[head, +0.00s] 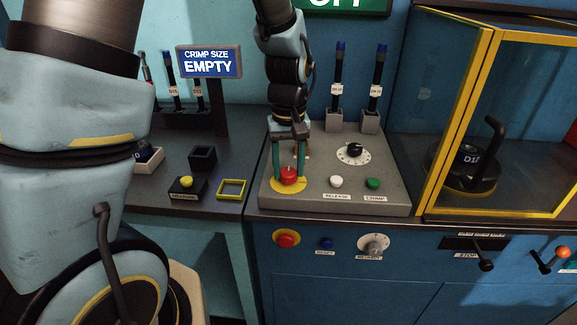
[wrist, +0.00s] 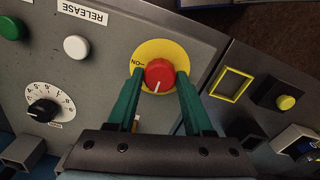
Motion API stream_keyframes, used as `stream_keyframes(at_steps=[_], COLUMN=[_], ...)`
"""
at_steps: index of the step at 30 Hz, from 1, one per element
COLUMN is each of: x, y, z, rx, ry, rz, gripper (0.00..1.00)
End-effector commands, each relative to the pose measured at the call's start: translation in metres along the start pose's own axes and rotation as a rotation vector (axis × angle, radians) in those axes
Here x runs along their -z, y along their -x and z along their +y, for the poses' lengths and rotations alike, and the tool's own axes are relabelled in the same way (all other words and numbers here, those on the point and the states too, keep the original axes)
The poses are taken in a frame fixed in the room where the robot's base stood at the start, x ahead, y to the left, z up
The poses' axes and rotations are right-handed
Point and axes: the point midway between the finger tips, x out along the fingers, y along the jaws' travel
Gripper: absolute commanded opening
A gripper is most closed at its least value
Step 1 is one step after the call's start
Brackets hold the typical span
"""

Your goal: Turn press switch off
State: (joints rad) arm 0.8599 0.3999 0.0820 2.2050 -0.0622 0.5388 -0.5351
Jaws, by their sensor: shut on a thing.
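The press switch is a red round knob (head: 289,176) on a yellow disc (head: 289,187), at the left front of the grey control panel (head: 320,203). In the wrist view the knob (wrist: 159,74) shows a short white mark near its lower edge, and the disc (wrist: 178,50) bears the word "ON" to the knob's upper left. My gripper (head: 288,172) points down with its green fingers on either side of the knob, shut on it. The fingers (wrist: 157,78) hide parts of the disc.
A white button (head: 336,182), a green button (head: 373,183) and a black dial (head: 354,150) sit to the right on the panel. A yellow-framed glass guard (head: 460,110) stands further right. A yellow square frame (head: 231,189) lies to the left.

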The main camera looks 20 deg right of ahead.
Motion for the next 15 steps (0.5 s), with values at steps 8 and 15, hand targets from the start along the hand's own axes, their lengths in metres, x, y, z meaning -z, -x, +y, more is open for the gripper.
stream_keyframes(at_steps=[8,15], x=[0.0004,0.0001], y=[0.0003,0.0002], z=[0.0002,0.0000], rx=[-0.001,0.000], ry=[0.001,0.000], rz=[0.001,0.000], gripper=[0.77,0.81])
